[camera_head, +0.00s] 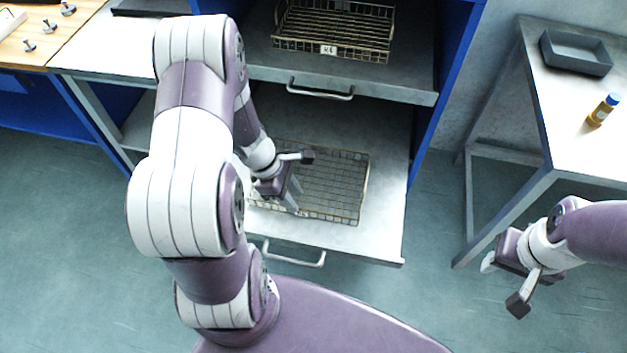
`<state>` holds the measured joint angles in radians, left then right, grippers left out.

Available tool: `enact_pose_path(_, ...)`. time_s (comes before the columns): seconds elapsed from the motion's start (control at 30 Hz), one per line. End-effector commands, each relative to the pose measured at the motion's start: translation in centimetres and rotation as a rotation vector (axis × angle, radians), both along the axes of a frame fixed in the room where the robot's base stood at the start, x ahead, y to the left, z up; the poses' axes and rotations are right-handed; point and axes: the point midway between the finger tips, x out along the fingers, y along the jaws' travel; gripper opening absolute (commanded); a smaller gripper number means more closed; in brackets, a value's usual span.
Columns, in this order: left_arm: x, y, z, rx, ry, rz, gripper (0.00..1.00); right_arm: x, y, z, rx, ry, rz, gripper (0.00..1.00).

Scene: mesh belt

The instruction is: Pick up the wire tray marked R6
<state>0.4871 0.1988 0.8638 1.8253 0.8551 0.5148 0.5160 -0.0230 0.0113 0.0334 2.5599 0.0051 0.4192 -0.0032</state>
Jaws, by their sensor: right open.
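Two wire mesh trays sit on pull-out shelves of a blue rack. The upper tray (345,30) has a white tag (328,50) on its front that seems to start with R; its digit is too small to read surely. The lower tray (338,185) lies flat on the lower shelf, its left part hidden by my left arm, and its tag cannot be read. My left gripper (301,182) is over the lower tray's left part, its fingers apart; whether it touches the wire I cannot tell. My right gripper (503,283) is open and empty, low at the right, away from both trays.
The upper shelf (405,85) and lower shelf (385,225) are pulled out, each with a bar handle. At the right, a table (590,145) bears a dark grey bin (576,52) and a blue-capped bottle (603,110). A workbench (60,50) with small metal parts stands at the upper left.

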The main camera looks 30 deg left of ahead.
Motion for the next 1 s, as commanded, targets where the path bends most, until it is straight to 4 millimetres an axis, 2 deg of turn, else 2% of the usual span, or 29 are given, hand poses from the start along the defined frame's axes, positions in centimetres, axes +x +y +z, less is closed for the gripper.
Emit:
enact_pose_path(0.1,0.2,-1.0,-2.3,-0.001,0.004,-0.003,0.35,0.0,0.0,-0.5,0.000,0.000,0.000,0.43)
enact_pose_path(0.2,0.4,-1.6,-3.8,0.001,0.002,-0.002,0.35,0.0,0.0,-0.9,0.000,0.000,0.000,0.43)
enact_pose_path(0.47,0.5,-1.8,-4.3,0.001,0.001,-0.001,0.35,0.0,0.0,-0.9,0.000,0.000,0.000,0.43)
enact_pose_path(0.5,0.5,-1.8,-4.3,0.001,0.001,-0.001,0.32,0.0,0.0,-0.9,0.000,0.000,0.000,0.43)
enact_pose_path(0.6,0.5,-1.8,-4.3,0.001,0.001,-0.001,0.00,0.0,0.0,-0.9,0.000,0.000,0.000,0.43)
enact_pose_path(1.0,0.5,-1.8,-4.0,0.001,-0.001,-0.003,0.00,0.0,0.0,-0.8,0.000,0.000,0.000,0.43)
